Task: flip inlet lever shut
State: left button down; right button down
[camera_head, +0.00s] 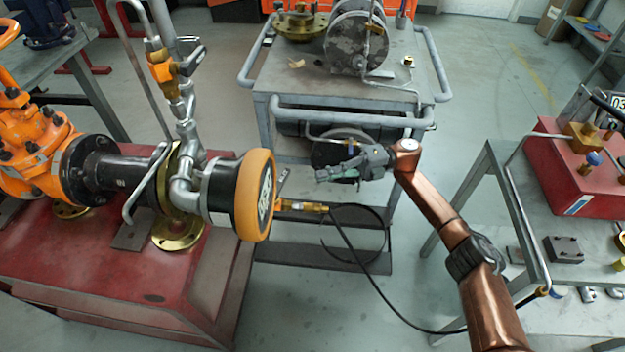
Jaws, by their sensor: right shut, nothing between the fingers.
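A small lever (283,181) stands up at a slant above the brass fitting (303,206), which sticks out from the orange-rimmed end (258,195) of the pipe assembly. I take it for the inlet lever, though it is too small to be sure. A black hose (366,262) runs from the fitting to the lower right. My right gripper (321,175) comes in from the right on a copper-coloured arm. It is shut and empty, to the right of the lever and apart from it in the picture. My left gripper is not in view.
An orange gate valve (32,152) joins the pipe on the red stand (130,288). A grey cart (300,82) with reels stands behind my right gripper. A workbench (500,215) with a red box (572,165) is at right. Floor shows between cart and workbench.

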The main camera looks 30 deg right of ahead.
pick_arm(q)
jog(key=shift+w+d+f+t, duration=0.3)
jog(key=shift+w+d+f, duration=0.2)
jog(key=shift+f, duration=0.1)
pick_arm(e)
jog(key=d, duration=0.7)
jog(key=shift+s+d, duration=0.25)
jog(key=shift+s, duration=0.15)
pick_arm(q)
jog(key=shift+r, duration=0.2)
pick_arm(e)
jog(key=shift+f, duration=0.1)
